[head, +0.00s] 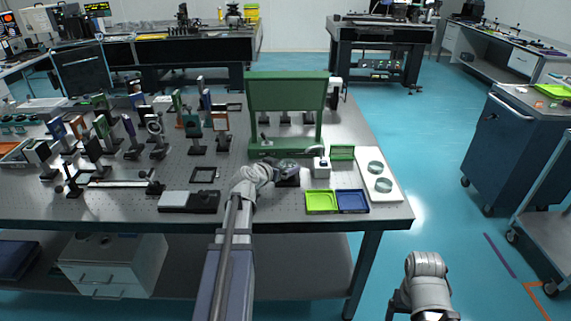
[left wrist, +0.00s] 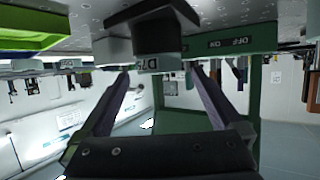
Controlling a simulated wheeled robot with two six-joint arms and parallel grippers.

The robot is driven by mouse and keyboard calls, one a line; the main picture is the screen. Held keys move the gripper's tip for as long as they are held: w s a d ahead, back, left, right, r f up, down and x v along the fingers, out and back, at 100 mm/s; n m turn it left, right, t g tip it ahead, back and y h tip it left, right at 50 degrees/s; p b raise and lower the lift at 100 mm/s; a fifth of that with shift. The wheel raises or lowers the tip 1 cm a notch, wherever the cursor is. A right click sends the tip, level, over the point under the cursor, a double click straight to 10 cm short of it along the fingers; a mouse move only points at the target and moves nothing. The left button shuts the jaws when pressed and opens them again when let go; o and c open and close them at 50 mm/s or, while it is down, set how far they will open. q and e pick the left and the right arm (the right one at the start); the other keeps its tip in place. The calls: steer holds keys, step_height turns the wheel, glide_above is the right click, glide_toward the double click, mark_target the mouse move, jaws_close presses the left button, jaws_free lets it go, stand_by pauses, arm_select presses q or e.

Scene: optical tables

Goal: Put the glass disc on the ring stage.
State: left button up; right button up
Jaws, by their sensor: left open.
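Two round, greyish glass-like discs (head: 376,168) lie on a white plate (head: 386,195) at the table's right edge; I cannot tell which is the task's disc. My left gripper (head: 290,167) is over the table in front of the green panel, left of the plate. In the left wrist view its fingers (left wrist: 160,72) are apart, with nothing seen held between them. A dark block with a pale labelled face (left wrist: 158,63) shows beyond the fingertips, and I cannot tell whether it is the ring stage. My right arm shows at the lower right, its fingers out of view.
A green upright panel (head: 287,95) stands behind the left gripper. A white cube (head: 321,170), a lime tray (head: 320,208) and a blue tray (head: 353,208) stand to its right. Several mounted optics crowd the left.

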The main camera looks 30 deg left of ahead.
arm_select(q)
steer(key=p+v, duration=0.3)
steer(key=v, duration=0.7)
steer(key=shift+r, duration=0.1)
steer(key=shift+c, duration=0.2)
stand_by(1.2)
